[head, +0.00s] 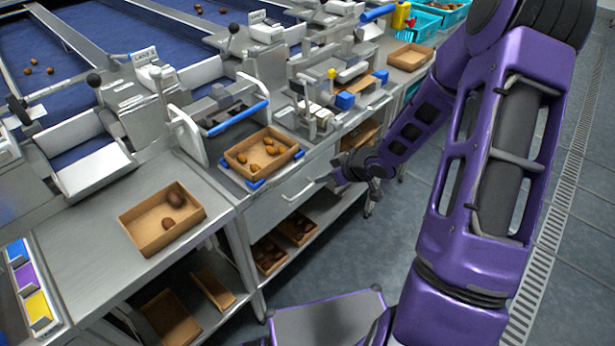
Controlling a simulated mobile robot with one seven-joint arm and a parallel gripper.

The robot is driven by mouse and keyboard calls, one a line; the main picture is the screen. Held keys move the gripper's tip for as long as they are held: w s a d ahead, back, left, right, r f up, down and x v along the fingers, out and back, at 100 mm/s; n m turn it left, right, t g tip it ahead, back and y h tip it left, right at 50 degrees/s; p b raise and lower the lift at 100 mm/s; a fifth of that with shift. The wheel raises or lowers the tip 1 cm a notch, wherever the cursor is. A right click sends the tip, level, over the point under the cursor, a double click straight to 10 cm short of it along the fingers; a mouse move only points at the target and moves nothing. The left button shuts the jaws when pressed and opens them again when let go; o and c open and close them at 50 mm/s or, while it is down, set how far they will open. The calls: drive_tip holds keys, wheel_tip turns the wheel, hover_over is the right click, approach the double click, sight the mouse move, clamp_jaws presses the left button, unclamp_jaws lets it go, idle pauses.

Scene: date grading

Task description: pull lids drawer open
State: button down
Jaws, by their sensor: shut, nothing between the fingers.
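A grey drawer front (291,181) is set under the steel counter, below the tray of dates on its blue stand. It looks flush with the frame, so the drawer appears closed. A pale bar handle (299,193) runs along it. I see no readable label on this drawer. My gripper (322,180) is at the right end of the drawer front, close to the handle. Its fingers are small and shut, with nothing seen in them. I cannot tell whether they touch the handle. The inside of the drawer is hidden.
A cardboard tray of dates (262,165) stands above the drawer. Another cardboard tray (132,224) lies on the left counter. The blue floor (340,262) in front of the drawer is clear. Teal crates (415,23) stand at the back.

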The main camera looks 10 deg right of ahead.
sight(298, 187)
drive_tip(key=b+x, duration=0.3)
drive_tip(key=x, duration=0.7)
drive_tip(key=shift+s, duration=0.1)
drive_tip(key=shift+s, duration=0.1)
